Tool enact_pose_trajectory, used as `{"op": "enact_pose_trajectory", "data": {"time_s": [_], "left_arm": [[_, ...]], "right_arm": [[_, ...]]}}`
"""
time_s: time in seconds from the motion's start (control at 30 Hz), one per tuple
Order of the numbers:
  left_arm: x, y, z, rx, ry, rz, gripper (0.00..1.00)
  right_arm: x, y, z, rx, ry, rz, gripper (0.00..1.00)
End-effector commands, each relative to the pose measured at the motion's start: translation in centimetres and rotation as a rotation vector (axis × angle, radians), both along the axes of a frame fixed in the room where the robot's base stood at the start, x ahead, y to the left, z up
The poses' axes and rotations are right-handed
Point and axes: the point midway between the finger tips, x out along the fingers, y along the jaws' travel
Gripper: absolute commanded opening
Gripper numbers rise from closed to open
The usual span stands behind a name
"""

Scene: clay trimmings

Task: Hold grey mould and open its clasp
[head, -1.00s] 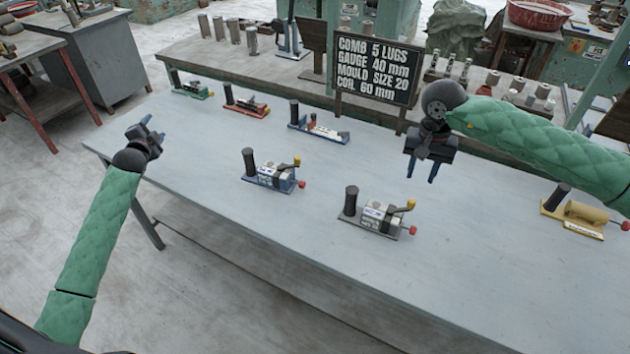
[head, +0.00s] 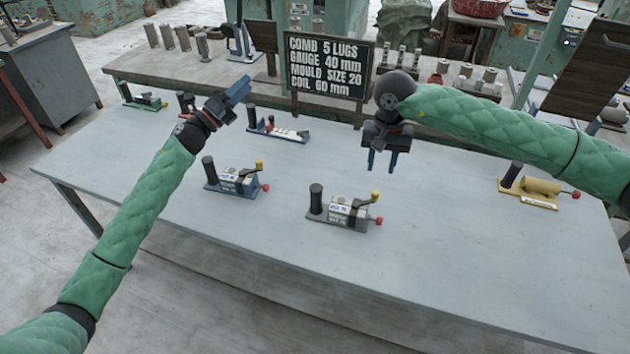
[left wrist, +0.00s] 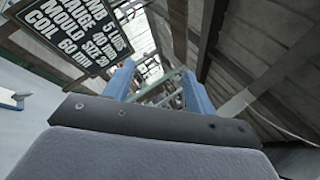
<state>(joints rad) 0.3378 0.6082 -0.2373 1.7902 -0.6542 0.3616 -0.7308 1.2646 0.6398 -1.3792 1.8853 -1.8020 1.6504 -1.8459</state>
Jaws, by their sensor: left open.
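The grey mould (head: 342,211) stands on the table in the head view, with a black upright handle at its left, a yellow-tipped lever on top and a red knob at its right. Its clasp is too small to make out. My left gripper (head: 238,88) is open and empty, raised over the far left part of the table, up and left of the grey mould. Its blue fingers (left wrist: 160,88) show apart in the left wrist view with nothing between them. My right gripper (head: 382,160) is open and empty, fingers pointing down, above and behind the grey mould, not touching it.
A similar blue mould (head: 236,181) stands left of the grey one. A yellow tool (head: 535,188) is at the right; green (head: 145,103) and blue-white (head: 280,131) ones are at the back. A black sign (head: 327,66) stands behind. The table's front is clear.

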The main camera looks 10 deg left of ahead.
Motion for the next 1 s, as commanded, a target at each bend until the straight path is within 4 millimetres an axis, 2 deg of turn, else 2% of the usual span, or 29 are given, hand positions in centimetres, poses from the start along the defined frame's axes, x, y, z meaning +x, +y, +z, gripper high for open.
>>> {"op": "enact_pose_trajectory", "data": {"time_s": [0.03, 0.1, 0.27, 0.4, 0.5, 0.6, 0.73, 0.87, 1.0], "left_arm": [[-0.3, -2.3, 0.3, 0.052, -0.031, -0.048, 0.56], [-1.0, -5.6, 0.3, 0.132, -0.073, -0.118, 0.56], [-3.2, -12.9, -0.6, 0.336, -0.167, -0.290, 0.56], [-5.6, -18.8, -2.5, 0.548, -0.248, -0.456, 0.56], [-7.5, -22.3, -4.6, 0.716, -0.299, -0.577, 0.56], [-9.3, -24.8, -7.1, 0.888, -0.340, -0.692, 0.56], [-11.2, -26.6, -10.4, 1.124, -0.378, -0.832, 0.56], [-12.4, -27.0, -13.7, 1.371, -0.397, -0.955, 0.56], [-13.0, -26.0, -16.6, 1.646, -0.391, -1.065, 0.56]], "right_arm": [[0.0, 0.0, 0.0, 0.000, 0.000, 0.000, 0.36], [0.0, 0.0, 0.0, 0.000, 0.000, 0.000, 0.36], [0.0, 0.0, 0.0, 0.000, 0.000, 0.000, 0.36], [0.0, 0.0, 0.0, 0.000, 0.000, 0.000, 0.36], [0.0, 0.0, 0.0, 0.000, 0.000, 0.000, 0.36], [0.0, 0.0, 0.0, 0.000, 0.000, 0.000, 0.36], [0.0, 0.0, 0.0, 0.000, 0.000, 0.000, 0.36], [0.0, 0.0, 0.0, 0.000, 0.000, 0.000, 0.36], [0.0, 0.0, 0.0, 0.000, 0.000, 0.000, 0.36]]}}
